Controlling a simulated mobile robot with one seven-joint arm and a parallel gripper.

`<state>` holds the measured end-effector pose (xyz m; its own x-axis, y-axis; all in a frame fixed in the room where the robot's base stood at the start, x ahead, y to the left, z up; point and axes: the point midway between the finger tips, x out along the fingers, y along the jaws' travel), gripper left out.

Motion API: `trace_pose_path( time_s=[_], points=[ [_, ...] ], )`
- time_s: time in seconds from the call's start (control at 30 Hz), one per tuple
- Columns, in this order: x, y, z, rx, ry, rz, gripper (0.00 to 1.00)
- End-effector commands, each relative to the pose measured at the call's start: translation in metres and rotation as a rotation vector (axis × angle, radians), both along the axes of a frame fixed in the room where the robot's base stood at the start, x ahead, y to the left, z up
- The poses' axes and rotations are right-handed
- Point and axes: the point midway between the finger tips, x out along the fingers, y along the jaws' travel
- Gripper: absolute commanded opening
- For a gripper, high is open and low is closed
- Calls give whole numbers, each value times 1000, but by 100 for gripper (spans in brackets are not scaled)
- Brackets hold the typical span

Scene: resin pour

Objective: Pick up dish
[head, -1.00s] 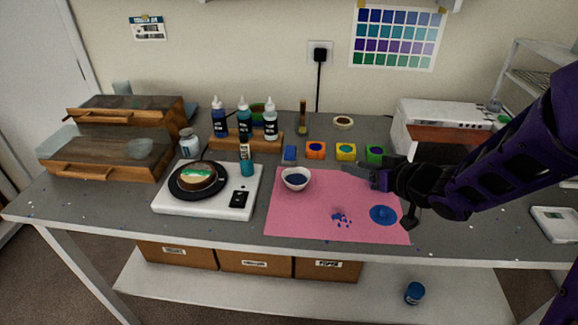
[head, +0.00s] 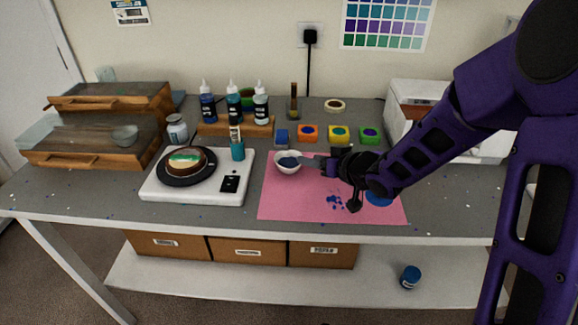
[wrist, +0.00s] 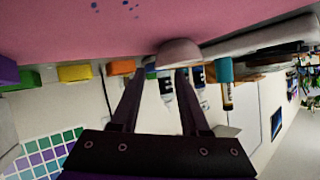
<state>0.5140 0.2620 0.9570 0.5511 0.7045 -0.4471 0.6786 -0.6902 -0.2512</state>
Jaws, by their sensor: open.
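A small white dish (head: 288,168) with dark blue contents sits upright near the back left edge of the pink mat (head: 285,208). In the wrist view the dish (wrist: 178,52) shows just beyond my fingertips, its outside pale pinkish. My gripper (head: 328,165) is low over the mat, just right of the dish, fingers pointing left toward it. In the wrist view the gripper's two fingers (wrist: 161,75) are apart with nothing held between them. The exact gap between the fingertips and the dish cannot be told.
A white scale (head: 205,192) with a round black plate stands left of the mat. Colored blocks (head: 308,133) line the mat's back edge. Dropper bottles (head: 232,104) stand on a wooden rack behind. Blue drops and a blue puddle (head: 380,198) lie on the mat.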

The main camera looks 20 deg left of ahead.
Motion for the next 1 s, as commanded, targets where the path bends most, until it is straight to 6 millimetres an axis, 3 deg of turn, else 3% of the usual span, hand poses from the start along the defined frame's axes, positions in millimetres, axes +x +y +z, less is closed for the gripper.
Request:
trace_pose_path(
  time_s=[0.3, 0.6, 0.87, 1.0],
  points=[
    [24, 30, -23, 0, 0, 2, 45],
    [27, 34, -24, -1, 0, 1, 45],
    [27, 33, -24, -1, 0, 1, 0],
    [27, 33, -24, -1, 1, 1, 0]
  ],
)
